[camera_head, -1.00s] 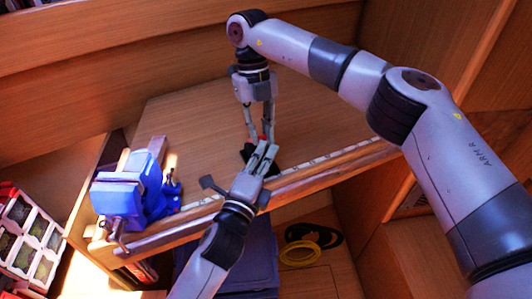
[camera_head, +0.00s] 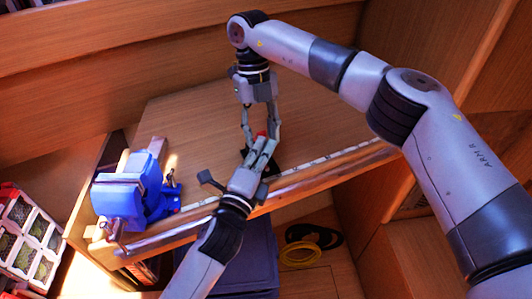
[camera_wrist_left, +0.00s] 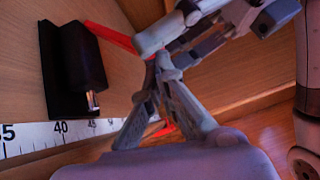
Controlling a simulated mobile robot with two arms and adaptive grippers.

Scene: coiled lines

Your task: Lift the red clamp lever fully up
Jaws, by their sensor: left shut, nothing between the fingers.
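The clamp is a black block on a dark base (camera_wrist_left: 80,65) in the left wrist view. Its red lever (camera_wrist_left: 110,37) runs from the block's top towards the fingers of my right gripper, which hide its far part. In the head view only a bit of red (camera_head: 262,133) shows between the two grippers, above the dark clamp base (camera_head: 243,158). My left gripper (camera_head: 268,140) is shut and empty, its tips close by the lever; they also show in the left wrist view (camera_wrist_left: 165,66). My right gripper (camera_head: 261,138) points down with its fingers apart around the red; contact cannot be told.
A blue vise (camera_head: 130,190) stands at the bench's left end. A ruler strip (camera_head: 310,163) runs along the front edge. Yellow and black coils (camera_head: 299,252) lie below, and a crate (camera_head: 30,235) stands at far left. The bench behind the clamp looks clear.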

